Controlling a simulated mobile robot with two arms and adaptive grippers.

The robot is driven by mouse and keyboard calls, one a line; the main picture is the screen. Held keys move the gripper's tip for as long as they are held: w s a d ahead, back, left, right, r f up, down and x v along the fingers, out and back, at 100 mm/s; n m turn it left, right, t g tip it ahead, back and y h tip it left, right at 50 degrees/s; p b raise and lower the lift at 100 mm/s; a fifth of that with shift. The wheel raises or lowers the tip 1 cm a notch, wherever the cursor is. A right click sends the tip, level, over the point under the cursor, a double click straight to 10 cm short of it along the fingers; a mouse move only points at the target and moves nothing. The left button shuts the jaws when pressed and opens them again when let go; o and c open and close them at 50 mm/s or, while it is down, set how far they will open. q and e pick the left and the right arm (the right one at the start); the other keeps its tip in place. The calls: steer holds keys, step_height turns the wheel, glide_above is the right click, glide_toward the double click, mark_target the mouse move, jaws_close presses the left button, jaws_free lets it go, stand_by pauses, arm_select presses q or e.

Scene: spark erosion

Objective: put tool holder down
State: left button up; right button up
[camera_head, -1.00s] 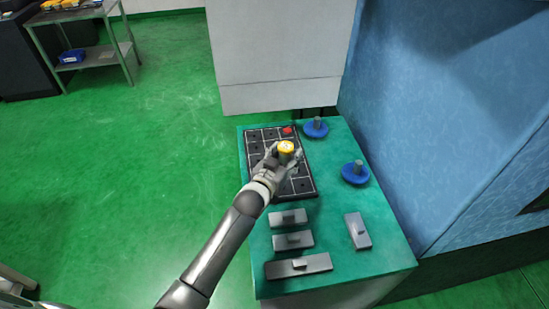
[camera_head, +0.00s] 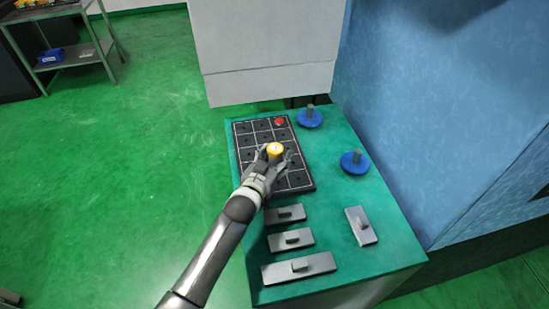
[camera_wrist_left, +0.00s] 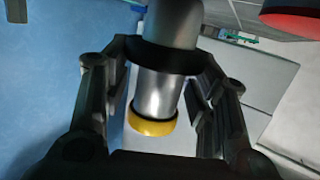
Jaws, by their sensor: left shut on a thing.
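In the left wrist view the tool holder (camera_wrist_left: 158,88) is a silver cylinder with a black collar and a yellow end ring, between the fingers of the gripper (camera_wrist_left: 160,95). The gripper is over the black gridded tray (camera_head: 305,178) on the green table. The arm and hand hide part of the tray. I cannot tell whether the tool holder touches the tray. My right gripper is not in view.
A red piece (camera_head: 279,121) stands in the tray's far right cell. Two blue discs with grey knobs, one far (camera_head: 309,119) and one nearer (camera_head: 354,163), stand right of the tray. Several grey blocks (camera_head: 299,267) lie at the near end. A blue wall (camera_head: 430,120) rises on the right.

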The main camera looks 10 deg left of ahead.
arm_select(q)
steer(key=o, duration=1.3)
steer(key=shift+f, duration=0.2)
